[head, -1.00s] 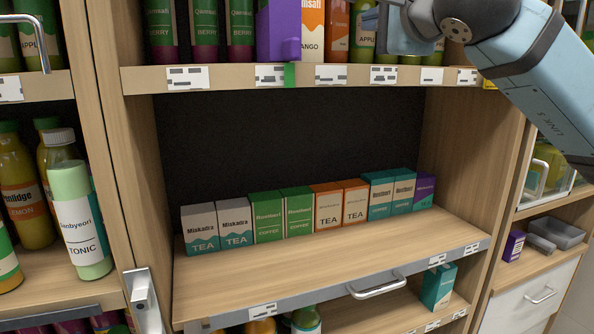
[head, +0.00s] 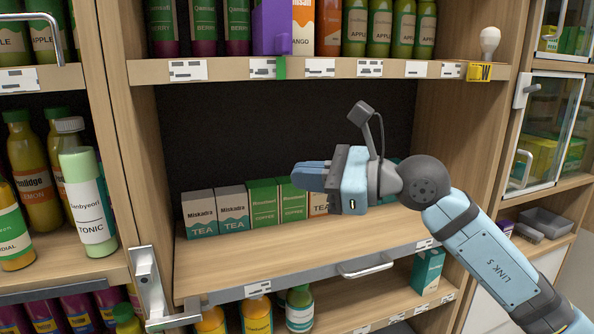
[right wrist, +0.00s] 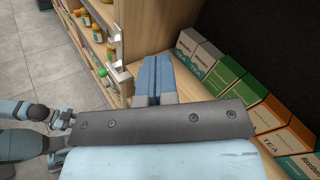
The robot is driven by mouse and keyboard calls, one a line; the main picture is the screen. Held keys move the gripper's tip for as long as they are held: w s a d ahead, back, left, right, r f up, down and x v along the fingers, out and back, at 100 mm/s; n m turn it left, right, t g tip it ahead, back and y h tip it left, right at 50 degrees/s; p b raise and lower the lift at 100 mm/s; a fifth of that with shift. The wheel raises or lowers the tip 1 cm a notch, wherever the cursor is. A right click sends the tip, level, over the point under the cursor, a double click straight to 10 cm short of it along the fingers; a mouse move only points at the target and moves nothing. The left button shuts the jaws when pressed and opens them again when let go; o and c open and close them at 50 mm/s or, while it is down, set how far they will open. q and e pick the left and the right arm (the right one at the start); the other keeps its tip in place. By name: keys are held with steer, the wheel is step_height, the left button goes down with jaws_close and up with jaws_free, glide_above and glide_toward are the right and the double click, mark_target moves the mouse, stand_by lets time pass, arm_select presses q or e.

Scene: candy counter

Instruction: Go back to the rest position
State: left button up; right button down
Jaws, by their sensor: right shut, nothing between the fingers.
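My right gripper (head: 312,176) is in front of the middle shelf in the head view, its blue fingers pointing left. The fingers are together with nothing between them. In the right wrist view the shut fingers (right wrist: 154,80) show over the wooden shelf board, beside the row of boxes. The gripper hides part of the box row in the head view. My left gripper is not seen in the head view.
Tea boxes (head: 201,214) and green coffee boxes (head: 263,203) stand along the middle shelf (head: 290,255). A metal handle (head: 366,268) sticks out at the shelf front. A metal bracket (head: 150,285) stands at the left post. The shelf's front part is bare.

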steer(key=s+d+f+n+t+h, duration=0.15)
steer(key=d+f+n+t, duration=0.25)
steer(key=f+n, duration=0.65)
steer(key=s+d+f+n+t+h, duration=0.1)
steer(key=d+f+n+t+h, duration=0.3)
steer(key=f+n, duration=0.7)
steer(key=s+d+f+n+t+h, duration=0.2)
steer(key=d+f+n+t, duration=0.25)
steer(key=f+n, duration=0.65)
steer(key=s+d+f+m+g+h, duration=0.2)
steer(key=s+f+m+g+h, duration=0.3)
steer(key=s+f, duration=0.6)
steer(key=s+d+f+m+g+h, duration=0.1)
steer(key=s+d+f+m+g, duration=0.2)
steer(key=s+f+m, duration=0.8)
step_height(320, 180, up, 10)
steer(key=w+n+p, duration=0.2)
steer(key=n+p, duration=0.2)
steer(key=p, duration=0.9)
steer(key=shift+d+t, duration=0.3)
steer(key=shift+t, duration=0.15)
steer(key=shift+w+y, duration=0.1)
steer(key=shift+y, duration=0.15)
